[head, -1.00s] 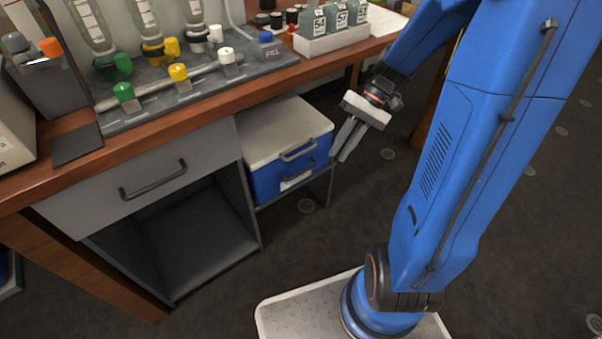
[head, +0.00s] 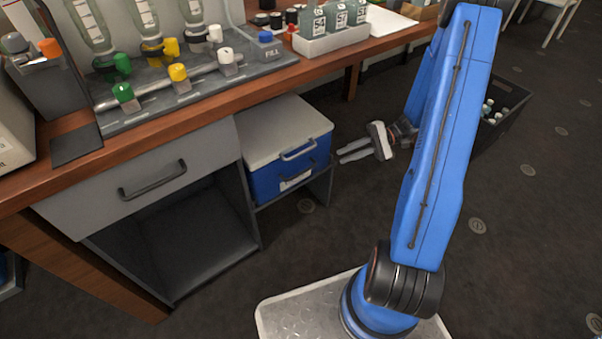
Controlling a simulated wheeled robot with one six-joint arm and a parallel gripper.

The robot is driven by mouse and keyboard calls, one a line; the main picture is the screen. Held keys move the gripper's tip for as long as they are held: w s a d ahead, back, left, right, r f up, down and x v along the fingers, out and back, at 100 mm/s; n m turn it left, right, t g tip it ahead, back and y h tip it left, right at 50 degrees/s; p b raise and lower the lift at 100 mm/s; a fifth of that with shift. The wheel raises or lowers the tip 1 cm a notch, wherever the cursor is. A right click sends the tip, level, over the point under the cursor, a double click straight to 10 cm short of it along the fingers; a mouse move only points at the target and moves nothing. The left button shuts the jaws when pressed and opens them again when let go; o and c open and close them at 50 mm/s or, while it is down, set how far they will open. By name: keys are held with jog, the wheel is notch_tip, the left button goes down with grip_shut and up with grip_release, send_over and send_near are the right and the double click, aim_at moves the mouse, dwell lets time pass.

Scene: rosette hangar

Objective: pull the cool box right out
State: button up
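The cool box (head: 268,183) has a blue body, a white lid and a white label low on its front. It sits on a low grey shelf under the wooden bench, right of the drawer unit. A light grey handle (head: 298,151) is on its front, with a darker bar below it. My gripper (head: 339,156) is just right of the box's front corner, its fingers pointing left towards the handle. The two fingers show a narrow gap with nothing between them. It looks apart from the box, though the exact distance is hard to judge.
A grey drawer (head: 150,180) with a dark handle is left of the box, above an open compartment (head: 185,240). The floor in front is clear. A dark crate (head: 500,118) with bottles stands at right.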

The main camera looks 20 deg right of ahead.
aim_at(305, 171)
jog(key=x, duration=1.7)
jog(key=shift+w+f, duration=0.2)
jog(key=shift+f, duration=0.05)
grip_shut()
